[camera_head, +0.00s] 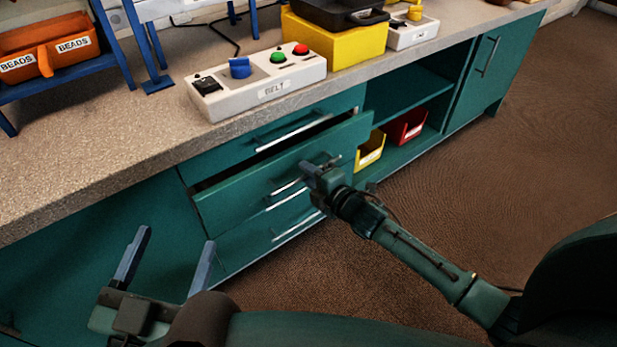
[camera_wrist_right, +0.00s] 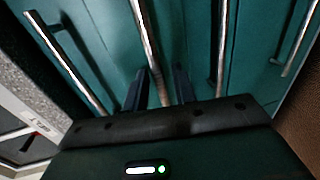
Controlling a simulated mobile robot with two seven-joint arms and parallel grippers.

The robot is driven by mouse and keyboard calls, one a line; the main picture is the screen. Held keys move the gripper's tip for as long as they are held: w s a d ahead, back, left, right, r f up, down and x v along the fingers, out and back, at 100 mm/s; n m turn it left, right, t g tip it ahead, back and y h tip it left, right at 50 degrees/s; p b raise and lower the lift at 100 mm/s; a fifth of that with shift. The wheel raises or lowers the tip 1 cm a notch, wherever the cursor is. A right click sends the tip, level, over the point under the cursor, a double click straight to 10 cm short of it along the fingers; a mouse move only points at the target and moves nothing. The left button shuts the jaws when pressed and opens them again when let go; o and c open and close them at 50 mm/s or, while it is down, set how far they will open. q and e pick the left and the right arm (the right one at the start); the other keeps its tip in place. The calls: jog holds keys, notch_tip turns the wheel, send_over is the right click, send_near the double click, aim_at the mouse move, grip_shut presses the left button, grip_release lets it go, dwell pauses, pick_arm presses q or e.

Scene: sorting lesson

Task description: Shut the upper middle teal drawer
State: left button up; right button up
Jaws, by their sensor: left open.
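The upper middle teal drawer (camera_head: 235,201) is the second from the top in the stack. It stands pulled out, with a dark gap showing behind its front. My right gripper (camera_head: 319,163) is at its front, by the bar handle (camera_head: 283,188). In the right wrist view, a handle (camera_wrist_right: 145,45) runs between the two dark fingers (camera_wrist_right: 160,92). Whether they press on it is unclear. My left gripper (camera_head: 168,262) is open and empty, low at the left, apart from the drawers.
The top drawer (camera_head: 240,143) is above, and lower drawers (camera_head: 250,245) are below. The counter (camera_head: 120,140) carries a control box (camera_head: 255,85) and a yellow block (camera_head: 335,40). Yellow (camera_head: 368,153) and red (camera_head: 405,128) bins sit on the open shelf. The brown floor (camera_head: 480,165) at right is clear.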

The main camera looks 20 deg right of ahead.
jog(key=shift+w+a, duration=0.1)
jog(key=shift+w, duration=0.15)
grip_shut()
dwell(0.4)
